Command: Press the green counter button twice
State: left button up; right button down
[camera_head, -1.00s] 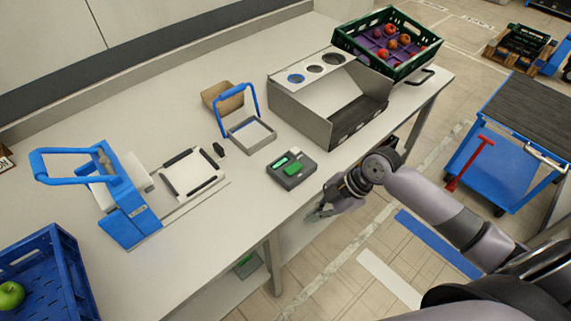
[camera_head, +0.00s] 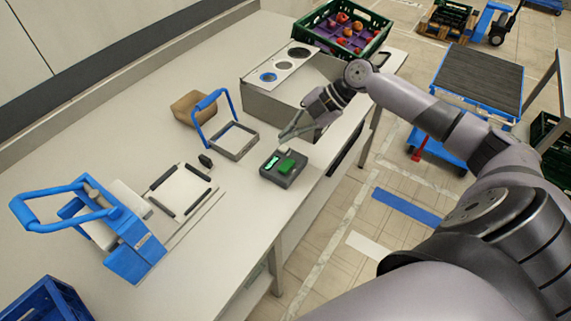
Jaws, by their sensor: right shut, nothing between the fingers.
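The counter is a small dark grey box (camera_head: 270,176) on the bench near its front edge. It has a raised green button (camera_head: 286,166) on its right part and a small green display (camera_head: 271,162) on its left part. My right gripper (camera_head: 284,138) is shut and empty. Its fingertips point left and show just above and behind the counter in the picture; I cannot tell their exact height. The button is in plain view and the fingers look apart from it. My left gripper is not in view.
A grey box with round holes (camera_head: 262,104) stands behind my right gripper. A green crate of apples (camera_head: 318,42) is at the far end. A blue-handled frame (camera_head: 236,156), brown tray (camera_head: 180,108) and blue-handled press (camera_head: 135,262) stand left. Bench space left of the counter is clear.

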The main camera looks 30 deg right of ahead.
jog(key=f, duration=0.2)
jog(key=b, duration=0.5)
send_over(288, 167)
notch_tip(288, 167, down, 6)
jog(key=shift+f, duration=0.5)
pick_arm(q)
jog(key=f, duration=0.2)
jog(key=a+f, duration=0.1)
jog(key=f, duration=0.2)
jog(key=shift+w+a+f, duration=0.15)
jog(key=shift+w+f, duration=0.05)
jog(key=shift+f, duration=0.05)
pick_arm(e)
jog(key=shift+r, duration=0.1)
pick_arm(q)
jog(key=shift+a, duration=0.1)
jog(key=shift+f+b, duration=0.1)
jog(key=shift+b, duration=0.25)
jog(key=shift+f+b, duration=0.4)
pick_arm(e)
jog(key=shift+f, duration=0.45)
